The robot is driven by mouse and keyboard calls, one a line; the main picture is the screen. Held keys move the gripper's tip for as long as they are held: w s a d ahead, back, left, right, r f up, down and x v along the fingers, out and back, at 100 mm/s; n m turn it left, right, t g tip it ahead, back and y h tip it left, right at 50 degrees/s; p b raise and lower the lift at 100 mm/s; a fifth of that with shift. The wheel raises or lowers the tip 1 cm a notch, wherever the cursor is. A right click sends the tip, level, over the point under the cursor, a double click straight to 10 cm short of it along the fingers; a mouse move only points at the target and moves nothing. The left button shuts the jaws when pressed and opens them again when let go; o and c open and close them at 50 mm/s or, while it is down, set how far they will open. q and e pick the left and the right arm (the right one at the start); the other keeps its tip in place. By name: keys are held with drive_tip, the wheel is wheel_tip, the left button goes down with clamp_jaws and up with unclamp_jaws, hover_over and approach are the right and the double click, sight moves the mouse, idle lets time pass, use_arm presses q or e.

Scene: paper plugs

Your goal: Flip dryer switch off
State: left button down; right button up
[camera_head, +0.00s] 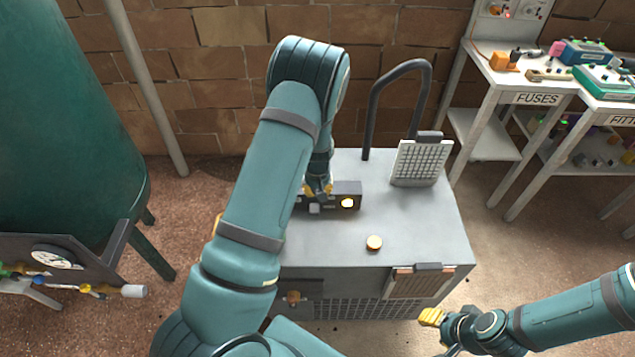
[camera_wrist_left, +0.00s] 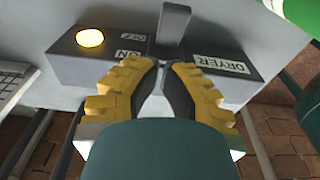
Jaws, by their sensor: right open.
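The dryer's dark switch box (camera_head: 335,187) sits on the grey cabinet top, partly hidden by my left arm in the head view. In the left wrist view the switch box (camera_wrist_left: 238,86) carries a "DRYER" label, an "ON" mark and a second mark near the lever. Its lamp (camera_wrist_left: 90,38) glows yellow. The grey switch lever (camera_wrist_left: 173,24) stands just beyond the fingertips of my left gripper (camera_wrist_left: 161,66). These yellow fingers are nearly together, with no object visible between them; contact with the lever cannot be told. My right gripper (camera_head: 432,317) is open, right of the cabinet's front.
The grey cabinet (camera_head: 430,225) has an orange-lit round knob (camera_head: 374,243), a grille panel (camera_head: 420,163) and a dark bent pipe (camera_head: 372,120) on top. A green tank (camera_head: 60,130) stands left. A "FUSES" table (camera_head: 537,98) stands at the back right. Floor is clear between table and cabinet.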

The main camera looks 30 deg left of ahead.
sight(317, 212)
use_arm(q)
drive_tip(key=shift+s+d+f, duration=0.15)
drive_tip(key=shift+s+f, duration=0.1)
drive_tip(key=shift+f, duration=0.35)
drive_tip(key=shift+s+d+f, duration=0.15)
drive_tip(key=shift+s+f, duration=0.05)
drive_tip(key=shift+f, duration=0.4)
drive_tip(key=shift+s+d+f, duration=0.15)
drive_tip(key=shift+s+f, duration=0.1)
drive_tip(key=shift+f, duration=0.35)
drive_tip(key=shift+s+d+f+b, duration=0.15)
drive_tip(key=shift+s+f+b, duration=0.15)
drive_tip(key=shift+b, duration=0.45)
drive_tip(key=shift+s+d+f+t+y+b, duration=0.1)
drive_tip(key=shift+s+f+t+y+b, duration=0.1)
drive_tip(key=shift+t+y+b, duration=0.35)
drive_tip(key=shift+s+d+f+t+y+b, duration=0.1)
drive_tip(key=shift+f+t+y+b, duration=0.15)
drive_tip(key=shift+t, duration=0.5)
drive_tip(key=shift+s+d+f+b, duration=0.1)
drive_tip(key=shift+s+f+b, duration=0.05)
drive_tip(key=shift+f+b, duration=0.25)
drive_tip(key=shift+s+d+f+b, duration=0.15)
drive_tip(key=shift+s+f+b, duration=0.1)
drive_tip(key=shift+f+b, duration=0.25)
drive_tip(key=shift+r+p, duration=0.75)
drive_tip(key=shift+r, duration=0.1)
